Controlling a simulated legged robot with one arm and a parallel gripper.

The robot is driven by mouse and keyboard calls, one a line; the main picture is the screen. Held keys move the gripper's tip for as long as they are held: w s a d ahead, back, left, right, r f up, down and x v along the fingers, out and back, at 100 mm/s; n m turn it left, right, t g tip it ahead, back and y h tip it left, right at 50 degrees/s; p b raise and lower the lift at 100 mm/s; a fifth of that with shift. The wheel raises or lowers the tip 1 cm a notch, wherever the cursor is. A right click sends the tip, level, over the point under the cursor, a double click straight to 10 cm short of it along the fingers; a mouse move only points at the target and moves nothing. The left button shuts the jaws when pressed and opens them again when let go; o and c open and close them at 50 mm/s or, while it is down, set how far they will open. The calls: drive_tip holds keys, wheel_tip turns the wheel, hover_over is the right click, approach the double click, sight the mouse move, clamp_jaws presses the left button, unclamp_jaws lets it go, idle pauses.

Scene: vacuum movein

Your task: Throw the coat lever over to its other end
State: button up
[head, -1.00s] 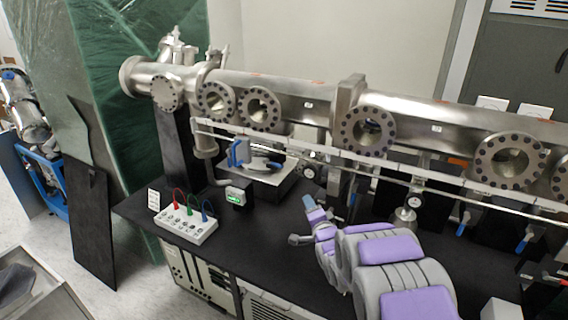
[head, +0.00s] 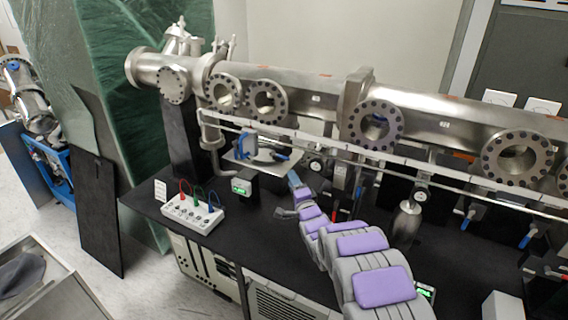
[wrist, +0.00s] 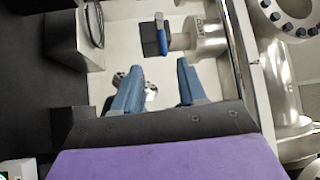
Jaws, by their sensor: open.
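The blue coat lever (wrist: 162,42) shows in the wrist view, beside a silver cylinder (wrist: 207,38) with a dark label that is hard to read. The lever stands just beyond my open fingers and does not touch them. My gripper (wrist: 160,66) has its two blue fingers apart with nothing held between them. In the head view my gripper (head: 294,181) reaches toward the pale box (head: 240,158) under the long steel chamber. A small blue handle (head: 281,157) there appears to be the same lever.
A pale rail (head: 330,150) runs along the front of the steel chamber (head: 320,90). A white panel with coloured cables (head: 192,212) and a small box with a green display (head: 241,187) stand on the black bench. Other blue handles hang at right.

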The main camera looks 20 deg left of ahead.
sight(280, 155)
drive_tip(key=x, duration=1)
drive_tip(key=shift+w+d, duration=0.15)
drive_tip(key=shift+d, duration=0.15)
drive_tip(key=shift+a+r, duration=0.1)
drive_tip(key=shift+a, duration=0.1)
drive_tip(key=shift+c, duration=0.5)
drive_tip(key=shift+d, duration=0.1)
clamp_jaws()
